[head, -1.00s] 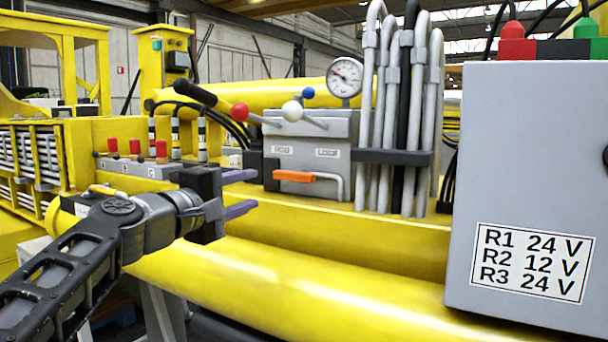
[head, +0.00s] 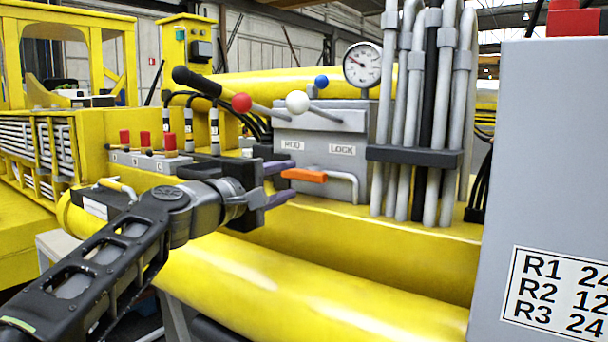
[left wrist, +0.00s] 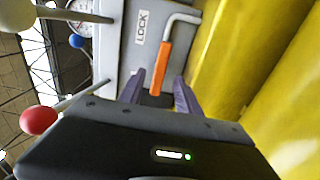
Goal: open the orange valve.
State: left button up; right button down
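The orange valve handle (head: 304,175) sits low on the front of the grey valve block (head: 325,135), under the ROD and LOCK labels, with a bent grey pipe at its right. It lies roughly level and points left. My right gripper is in no view.
Levers with red (head: 241,103), white (head: 297,101) and blue (head: 321,81) knobs rise above the block. A pressure gauge (head: 362,64) and grey hoses (head: 431,185) stand to the right. A grey cabinet (head: 540,180) fills the right side. A yellow boom (head: 330,285) runs below.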

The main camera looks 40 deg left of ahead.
aim_at(300, 176)
pick_arm(q)
jog(key=w+p, duration=0.1)
jog(key=w, duration=0.5)
jog(key=shift+w+a, duration=0.1)
jog(key=shift+w, duration=0.15)
grip_shut()
